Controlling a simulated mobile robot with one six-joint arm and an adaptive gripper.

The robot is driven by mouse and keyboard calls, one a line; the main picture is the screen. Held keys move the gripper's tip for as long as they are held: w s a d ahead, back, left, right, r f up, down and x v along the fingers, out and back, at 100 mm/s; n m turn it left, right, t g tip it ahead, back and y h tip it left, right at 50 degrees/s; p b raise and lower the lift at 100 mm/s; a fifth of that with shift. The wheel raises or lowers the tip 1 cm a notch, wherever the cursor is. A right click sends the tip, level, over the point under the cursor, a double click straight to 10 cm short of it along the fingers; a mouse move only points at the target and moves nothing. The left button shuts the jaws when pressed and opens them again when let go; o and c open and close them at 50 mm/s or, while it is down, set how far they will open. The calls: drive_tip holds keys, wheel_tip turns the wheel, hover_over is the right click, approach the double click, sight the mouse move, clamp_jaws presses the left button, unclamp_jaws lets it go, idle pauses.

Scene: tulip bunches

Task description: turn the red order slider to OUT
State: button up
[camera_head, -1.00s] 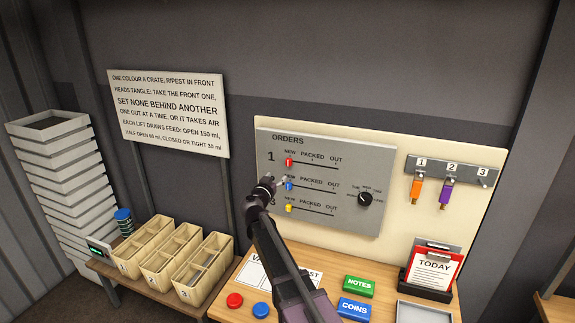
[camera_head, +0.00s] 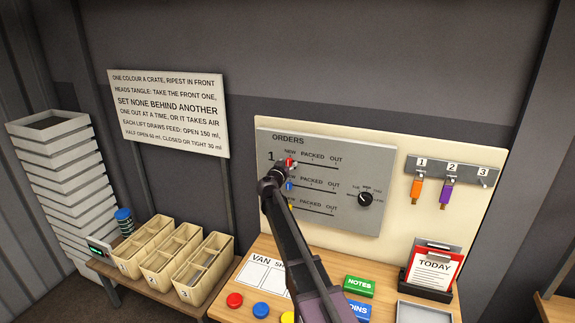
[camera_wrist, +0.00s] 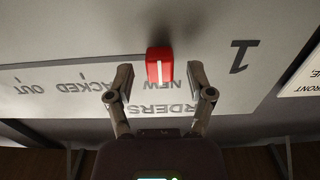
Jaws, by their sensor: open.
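The grey ORDERS panel (camera_head: 375,165) is upright on the back board, with three slider rows marked NEW, PACKED and OUT. The red slider (camera_head: 290,161) is at NEW in the top row. It also shows in the wrist view as a red block with a white line (camera_wrist: 160,66). My gripper (camera_head: 285,168) is at the left end of that row. In the wrist view my gripper (camera_wrist: 160,78) is open, with one finger on each side of the red slider and visible gaps. The blue slider (camera_head: 289,186) is at NEW, and the yellow slider is mostly hidden behind my arm.
A black dial (camera_head: 365,199) sits right of the sliders on the panel. Numbered hooks hold an orange tag (camera_head: 417,190) and a purple tag (camera_head: 445,191). Below are a green NOTES block (camera_head: 359,286) and a TODAY card (camera_head: 433,268). The panel right of the red slider is clear.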

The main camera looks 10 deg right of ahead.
clamp_jaws()
idle(0.3)
drive_tip(key=shift+s, duration=0.1)
